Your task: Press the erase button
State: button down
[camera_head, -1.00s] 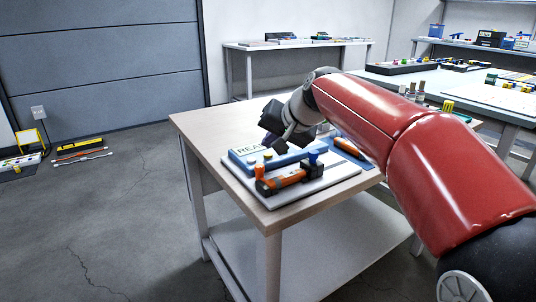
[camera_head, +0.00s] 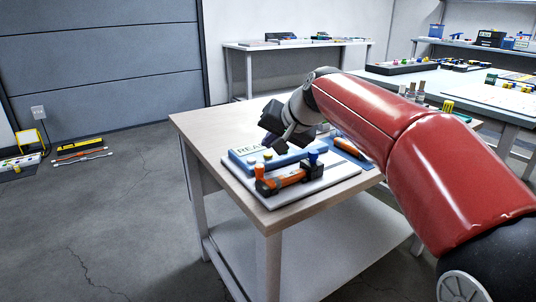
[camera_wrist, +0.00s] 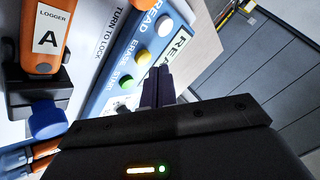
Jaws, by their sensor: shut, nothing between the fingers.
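A blue button panel (camera_wrist: 110,95) lies on a white board on the wooden table. In the wrist view it bears a white button by the label READ (camera_wrist: 165,26), a yellow button by the label ERASE (camera_wrist: 143,57) and a green button by the label START (camera_wrist: 126,82). My gripper (camera_wrist: 159,72) is shut and empty. Its fingertips appear beside the yellow button, on its right in the wrist view; I cannot tell whether they touch the panel. In the head view my gripper (camera_head: 267,141) is low over the panel (camera_head: 280,160), hiding part of it.
An orange logger marked A (camera_wrist: 45,30) and a blue knob (camera_wrist: 46,120) sit beside the panel. The head view shows the logger (camera_head: 283,181) at the board's front. The wooden table (camera_head: 208,128) has bare room at the left. Other benches (camera_head: 297,45) stand behind.

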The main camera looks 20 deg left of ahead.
aim_at(271, 158)
jog(key=shift+f, duration=0.4)
jog(key=shift+f+b, duration=0.4)
jog(key=shift+b, duration=0.15)
dwell(0.5)
jog(key=shift+r, duration=0.1)
jog(key=shift+r+p, duration=0.7)
jog(key=shift+p, duration=0.05)
jog(key=shift+r, duration=0.1)
notch_tip(271, 158, up, 5)
jog(key=p, duration=0.4)
dwell(0.6)
